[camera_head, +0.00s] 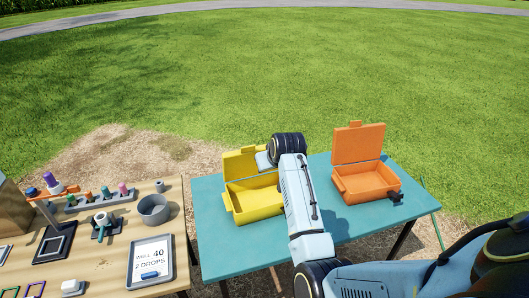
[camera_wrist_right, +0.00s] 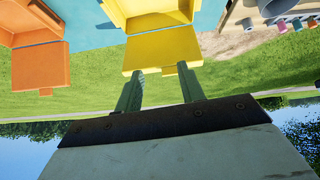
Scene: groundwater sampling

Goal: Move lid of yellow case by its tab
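The yellow case (camera_head: 255,205) stands on the teal table with its lid (camera_head: 240,162) raised at the back. The case also shows in the right wrist view (camera_wrist_right: 150,15), which is turned upside down, with its lid (camera_wrist_right: 162,50) nearest the fingers. My right arm reaches over the case, and its wrist covers part of the lid and case in the head view. My right gripper (camera_wrist_right: 158,72) is open, its two green fingers apart at the lid's free edge. I cannot clearly make out the tab or tell whether the fingers touch the lid. My left gripper is not in view.
An orange case (camera_head: 368,185) with a raised lid stands right of the yellow one on the teal table (camera_head: 225,262). A wooden table (camera_head: 105,265) at left holds a grey cup (camera_head: 154,208), a rack of bottles and a sign tray (camera_head: 151,262). Grass lies open behind.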

